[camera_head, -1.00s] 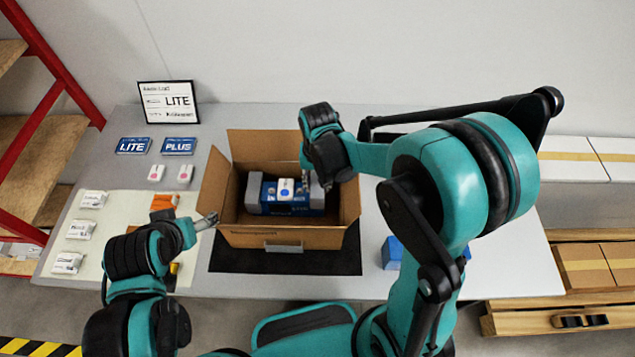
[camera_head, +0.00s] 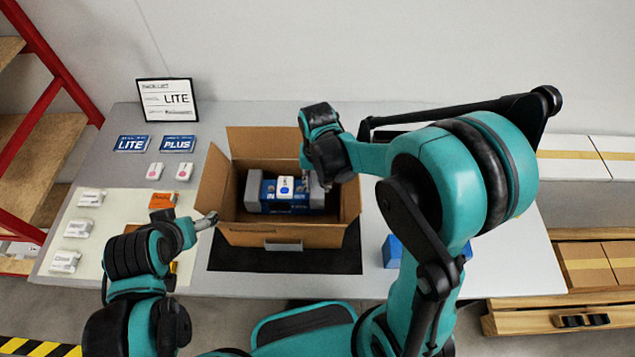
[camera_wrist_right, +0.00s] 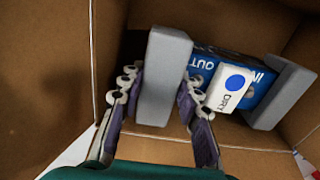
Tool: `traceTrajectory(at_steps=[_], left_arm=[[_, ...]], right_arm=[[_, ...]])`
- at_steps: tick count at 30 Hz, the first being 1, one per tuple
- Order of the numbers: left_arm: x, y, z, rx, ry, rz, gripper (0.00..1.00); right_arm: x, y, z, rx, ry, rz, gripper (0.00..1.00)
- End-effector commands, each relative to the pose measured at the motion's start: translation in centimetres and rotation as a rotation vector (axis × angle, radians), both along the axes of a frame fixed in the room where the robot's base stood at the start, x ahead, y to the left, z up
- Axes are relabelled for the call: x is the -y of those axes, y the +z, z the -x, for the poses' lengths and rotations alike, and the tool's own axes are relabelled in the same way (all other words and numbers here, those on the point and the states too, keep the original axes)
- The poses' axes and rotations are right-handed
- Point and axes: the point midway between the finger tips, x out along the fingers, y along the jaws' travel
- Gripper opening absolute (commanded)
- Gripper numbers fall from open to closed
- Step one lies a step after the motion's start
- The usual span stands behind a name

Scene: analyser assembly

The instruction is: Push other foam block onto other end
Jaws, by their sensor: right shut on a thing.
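The open cardboard box (camera_head: 283,236) stands on a dark mat on the table. Inside it lies the blue analyser (camera_head: 311,202) with a white dry pack (camera_head: 286,188) on top, marked with a blue dot. One grey foam block (camera_head: 253,190) is at the analyser's left end. The other foam block (camera_wrist_right: 164,78) is between the fingers of my right gripper (camera_wrist_right: 160,105), which is shut on it at the analyser's other end. In the wrist view this block is very close to the analyser; a seated fit cannot be told. My left gripper (camera_head: 206,220) is by the box's left front corner, its opening unclear.
Several white packs lie at the left, with an orange item (camera_head: 162,201). A blue object (camera_head: 392,251) sits right of the box, partly behind my arm.

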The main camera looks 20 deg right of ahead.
Motion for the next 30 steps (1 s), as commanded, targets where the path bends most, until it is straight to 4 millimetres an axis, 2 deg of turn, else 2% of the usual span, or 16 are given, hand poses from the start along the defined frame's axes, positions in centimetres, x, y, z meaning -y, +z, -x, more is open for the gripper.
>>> traceTrajectory(at_steps=[23,24,25,26,30], left_arm=[[0.0,-0.54,0.0,0.0,0.0,0.0,0.8],[0.0,-0.54,0.0,0.0,0.0,0.0,0.8],[0.0,-0.54,0.0,0.0,0.0,0.0,0.8],[0.0,-0.54,0.0,0.0,0.0,0.0,0.8],[0.0,-0.54,0.0,0.0,0.0,0.0,0.8]], right_arm=[[0.0,-0.62,0.01,0.0,0.0,0.0,0.13],[0.0,-0.62,0.01,0.0,0.0,0.0,0.43],[0.0,-0.62,0.01,0.0,0.0,0.0,0.51],[0.0,-0.62,0.01,0.0,0.0,0.0,0.57],[0.0,-0.62,0.0,0.0,0.0,0.0,0.57]])
